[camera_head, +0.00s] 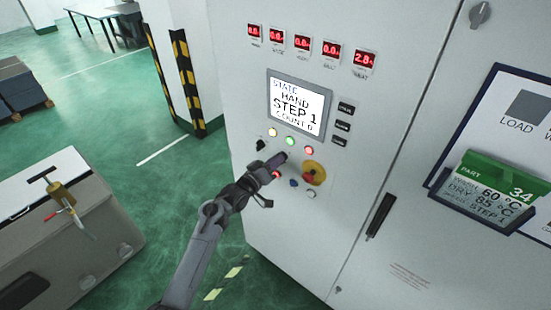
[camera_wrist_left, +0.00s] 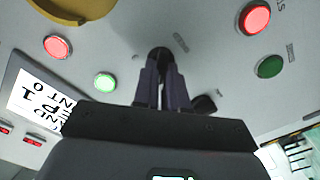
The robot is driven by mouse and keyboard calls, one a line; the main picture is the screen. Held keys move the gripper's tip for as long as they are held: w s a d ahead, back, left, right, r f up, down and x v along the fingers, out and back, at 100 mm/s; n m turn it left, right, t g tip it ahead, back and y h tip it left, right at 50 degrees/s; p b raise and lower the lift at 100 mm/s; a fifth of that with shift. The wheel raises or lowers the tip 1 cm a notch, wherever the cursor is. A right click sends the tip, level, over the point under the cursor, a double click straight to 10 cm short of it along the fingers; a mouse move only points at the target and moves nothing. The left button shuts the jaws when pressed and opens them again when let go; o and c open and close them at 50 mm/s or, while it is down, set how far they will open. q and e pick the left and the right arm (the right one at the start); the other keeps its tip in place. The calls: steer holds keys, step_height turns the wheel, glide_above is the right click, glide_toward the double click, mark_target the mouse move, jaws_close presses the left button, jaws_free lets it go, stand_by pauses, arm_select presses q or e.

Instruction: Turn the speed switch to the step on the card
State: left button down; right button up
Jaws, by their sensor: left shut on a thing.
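The card (camera_head: 487,195) in the holder on the right door has a green top with PART 34 and reads WASH 60 °C, DRY 85 °C, STEP 1. The display (camera_head: 299,104) on the cabinet reads STATE HAND, STEP 1, COUNT 0. My left gripper (camera_head: 279,160) is at the panel below the display. In the left wrist view its fingers (camera_wrist_left: 162,92) are shut on a black switch knob (camera_wrist_left: 160,54), whose label is too small to read. The fingers hide most of this knob. My right gripper is not in view.
Another black knob (camera_wrist_left: 204,104) sits close beside the fingers. Lit buttons, including a green one (camera_head: 290,141), and a yellow-ringed red stop button (camera_head: 314,173) surround the gripper. Red number displays (camera_head: 302,43) line the panel top. A grey case (camera_head: 62,235) stands at the left.

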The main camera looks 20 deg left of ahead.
arm_select(q)
steer(key=shift+n, duration=0.6)
steer(key=c, duration=1.2)
jaws_free()
steer(key=shift+s, duration=0.1)
steer(key=v, duration=1)
steer(key=shift+s+a, duration=0.15)
steer(key=shift+s, duration=0.1)
